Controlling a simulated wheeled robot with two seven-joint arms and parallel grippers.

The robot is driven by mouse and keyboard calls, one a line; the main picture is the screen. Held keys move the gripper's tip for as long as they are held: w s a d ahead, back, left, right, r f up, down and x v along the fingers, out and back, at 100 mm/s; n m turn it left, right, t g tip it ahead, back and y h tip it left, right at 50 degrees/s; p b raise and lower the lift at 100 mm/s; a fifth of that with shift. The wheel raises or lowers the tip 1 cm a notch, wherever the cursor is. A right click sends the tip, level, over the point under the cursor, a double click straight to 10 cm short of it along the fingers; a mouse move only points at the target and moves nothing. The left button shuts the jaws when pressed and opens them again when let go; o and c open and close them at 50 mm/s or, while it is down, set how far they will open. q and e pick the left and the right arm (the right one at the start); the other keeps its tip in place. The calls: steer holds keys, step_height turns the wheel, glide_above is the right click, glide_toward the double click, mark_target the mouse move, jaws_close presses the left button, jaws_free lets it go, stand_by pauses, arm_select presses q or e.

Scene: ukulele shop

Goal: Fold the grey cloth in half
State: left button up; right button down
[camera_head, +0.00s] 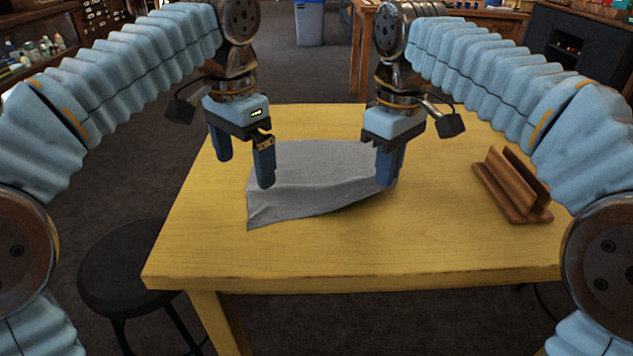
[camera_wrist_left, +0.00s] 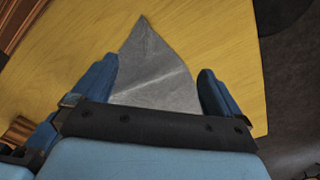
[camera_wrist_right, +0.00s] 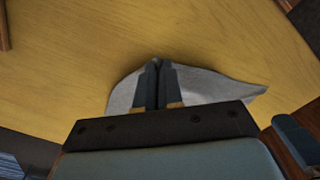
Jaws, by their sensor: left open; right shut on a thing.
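The grey cloth (camera_head: 310,192) lies on the yellow wooden table, with a crease across it and its near left corner spread toward the table's front. My right gripper (camera_head: 387,182) is shut on the cloth at its right side; the cloth shows on both sides of the closed fingers in the right wrist view (camera_wrist_right: 200,87). My left gripper (camera_head: 245,172) is open above the cloth's left edge, with one finger over the cloth and the other left of it. In the left wrist view the cloth (camera_wrist_left: 155,70) shows between and beyond the open fingers (camera_wrist_left: 160,90).
A wooden slotted stand (camera_head: 512,188) is at the table's right side. The yellow table (camera_head: 400,245) is bare in front of the cloth. A black stool (camera_head: 125,265) stands at the table's left. A blue bin (camera_head: 309,22) is behind the table.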

steer(key=shift+f, duration=0.1)
arm_select(q)
step_height(320, 180, up, 2)
steer(key=shift+r, duration=0.1)
arm_select(e)
steer(key=c, duration=1.2)
jaws_free()
steer(key=shift+o, duration=0.3)
steer(key=o, duration=0.5)
steer(key=shift+o, duration=0.6)
steer(key=o, duration=0.5)
steer(key=shift+r, duration=2.8)
